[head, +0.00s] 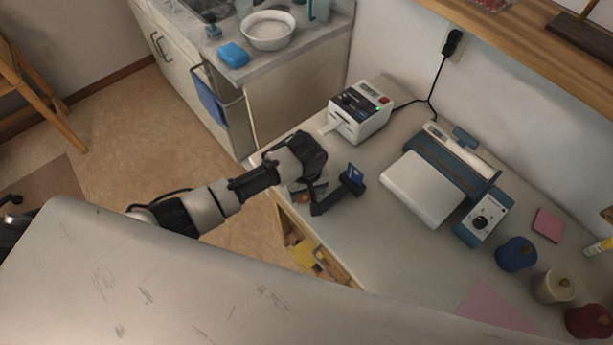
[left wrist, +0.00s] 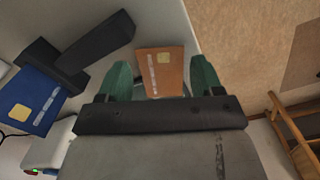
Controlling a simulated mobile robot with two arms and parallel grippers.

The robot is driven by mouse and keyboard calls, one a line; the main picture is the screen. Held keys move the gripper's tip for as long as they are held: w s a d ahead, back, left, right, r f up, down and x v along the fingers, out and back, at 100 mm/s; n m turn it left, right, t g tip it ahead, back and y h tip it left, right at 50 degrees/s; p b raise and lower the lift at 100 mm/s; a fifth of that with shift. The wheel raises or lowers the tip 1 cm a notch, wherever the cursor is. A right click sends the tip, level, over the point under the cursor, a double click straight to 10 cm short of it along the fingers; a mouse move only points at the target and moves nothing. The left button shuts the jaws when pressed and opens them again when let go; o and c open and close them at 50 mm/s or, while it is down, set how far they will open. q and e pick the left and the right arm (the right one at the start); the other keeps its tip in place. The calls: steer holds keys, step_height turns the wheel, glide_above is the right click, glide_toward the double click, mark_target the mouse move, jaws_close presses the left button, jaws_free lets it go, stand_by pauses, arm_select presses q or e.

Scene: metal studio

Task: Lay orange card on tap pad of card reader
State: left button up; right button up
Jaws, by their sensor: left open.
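The orange card (left wrist: 158,72), with a yellow chip, shows in the left wrist view between the two green fingertips of my left gripper (left wrist: 162,80). The gripper is open, with a finger on either side of the card; I cannot tell whether either touches it. In the head view the left gripper (head: 301,186) points down near the counter's left edge and mostly hides the card. A white device with a dark top and a green light (head: 360,112), apparently the card reader, stands farther back. My right gripper is not in view.
A black stand holding a blue card (head: 354,174) is close to the right of my left gripper; the blue card also shows in the wrist view (left wrist: 34,101). A blue and white sealer-like machine (head: 425,187) stands further right. Several spools and pink paper (head: 492,306) lie at front right.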

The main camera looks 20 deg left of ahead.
mark_target(307, 197)
arm_select(q)
step_height(307, 197, up, 10)
stand_by(0.3)
steer(key=shift+o, duration=0.5)
steer(key=shift+r, duration=0.1)
